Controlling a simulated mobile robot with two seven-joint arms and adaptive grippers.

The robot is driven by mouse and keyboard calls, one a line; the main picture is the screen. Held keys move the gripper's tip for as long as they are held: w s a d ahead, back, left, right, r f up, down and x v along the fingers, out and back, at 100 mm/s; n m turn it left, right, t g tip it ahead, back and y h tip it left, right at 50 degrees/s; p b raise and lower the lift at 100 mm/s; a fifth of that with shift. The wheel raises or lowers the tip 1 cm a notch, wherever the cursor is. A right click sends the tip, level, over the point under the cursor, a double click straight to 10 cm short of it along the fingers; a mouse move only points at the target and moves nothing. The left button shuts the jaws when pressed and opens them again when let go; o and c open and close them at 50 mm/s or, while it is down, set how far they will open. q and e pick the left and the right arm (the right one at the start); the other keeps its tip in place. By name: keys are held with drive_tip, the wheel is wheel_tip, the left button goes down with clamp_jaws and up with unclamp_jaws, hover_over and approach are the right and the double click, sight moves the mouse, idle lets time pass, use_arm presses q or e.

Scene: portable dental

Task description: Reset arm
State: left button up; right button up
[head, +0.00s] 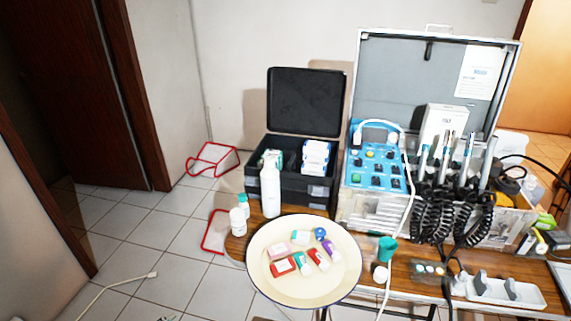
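Neither my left gripper nor my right gripper shows in the head view. No arm is visible either, so where they are and what they hold cannot be seen.
A cream round tray (302,293) with several small coloured packs stands on the wooden table (408,292). A white spray bottle (270,188), a black open case (302,100) and a dental unit case (400,58) stand behind. Coiled black hoses (433,213) hang at right. Tiled floor (120,240) is largely clear at left.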

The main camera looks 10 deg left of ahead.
use_arm(q)
drive_tip(key=d+f+n+t+h, duration=0.2)
drive_tip(key=d+f+h, duration=0.3)
drive_tip(key=d+f, duration=0.4)
drive_tip(key=shift+s+d+n+t, duration=0.15)
drive_tip(key=shift+d+n+t, duration=0.15)
drive_tip(key=shift+d, duration=0.95)
